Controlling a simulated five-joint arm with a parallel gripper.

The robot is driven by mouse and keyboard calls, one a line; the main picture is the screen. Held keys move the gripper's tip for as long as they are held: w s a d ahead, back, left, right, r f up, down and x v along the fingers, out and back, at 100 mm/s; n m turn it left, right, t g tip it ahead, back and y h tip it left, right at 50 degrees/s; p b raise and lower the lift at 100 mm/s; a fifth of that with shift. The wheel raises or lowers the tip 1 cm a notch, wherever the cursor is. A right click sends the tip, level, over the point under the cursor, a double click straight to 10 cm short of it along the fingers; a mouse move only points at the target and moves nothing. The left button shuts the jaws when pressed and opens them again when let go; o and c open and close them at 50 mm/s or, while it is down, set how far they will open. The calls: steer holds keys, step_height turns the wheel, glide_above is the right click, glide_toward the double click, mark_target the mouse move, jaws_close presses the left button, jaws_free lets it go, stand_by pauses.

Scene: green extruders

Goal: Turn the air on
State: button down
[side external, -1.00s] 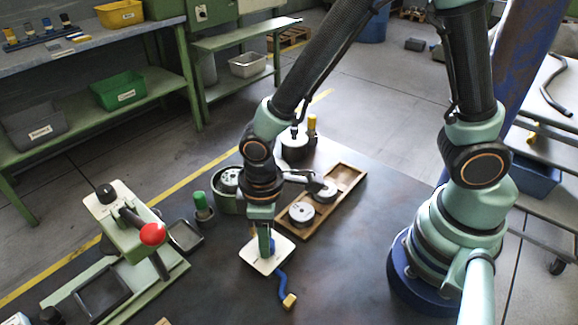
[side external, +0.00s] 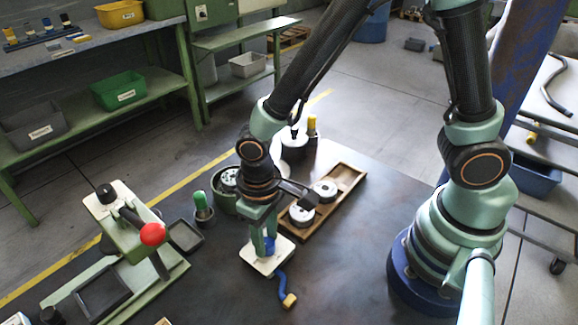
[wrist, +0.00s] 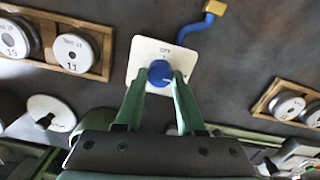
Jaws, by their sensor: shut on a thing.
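The air valve is a blue round knob (wrist: 159,73) on a white square plate (wrist: 138,57) with small dark lettering, which looks like "OFF", beside the knob. A small pale mark shows on the knob. In the side view the plate (side external: 286,249) lies on the dark table, and the knob (side external: 270,243) is partly hidden by a finger. My gripper (wrist: 160,78) has its two green fingers on either side of the knob, shut on it. In the side view my gripper (side external: 265,247) points straight down over the plate.
A blue hose (side external: 281,284) with a brass end (side external: 289,300) runs from the plate. A wooden tray (side external: 348,180) with round metal weights stands close behind. A green press with a red ball handle (side external: 153,234) is at left. The table's front right is clear.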

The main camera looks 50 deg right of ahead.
steer(key=shift+s, duration=0.2)
steer(key=c, duration=0.5)
jaws_free()
steer(key=shift+w, duration=0.1)
steer(key=shift+w+r, duration=0.1)
steer(key=shift+r, duration=0.35)
step_height(320, 180, up, 11)
steer(key=shift+a+r, duration=0.1)
steer(key=d+r+t, duration=0.2)
steer(key=d+r, duration=0.1)
steer(key=d, duration=0.2)
steer(key=w+d+r+m+t, duration=0.1)
steer(key=d+r+t, duration=0.1)
steer(key=d, duration=0.4)
steer(key=d+r+m+t, duration=0.1)
steer(key=d+r, duration=0.3)
steer(key=d, duration=0.2)
steer(key=shift+w+d+t, duration=0.1)
steer(key=shift+w+t, duration=0.05)
steer(key=shift+t, duration=0.25)
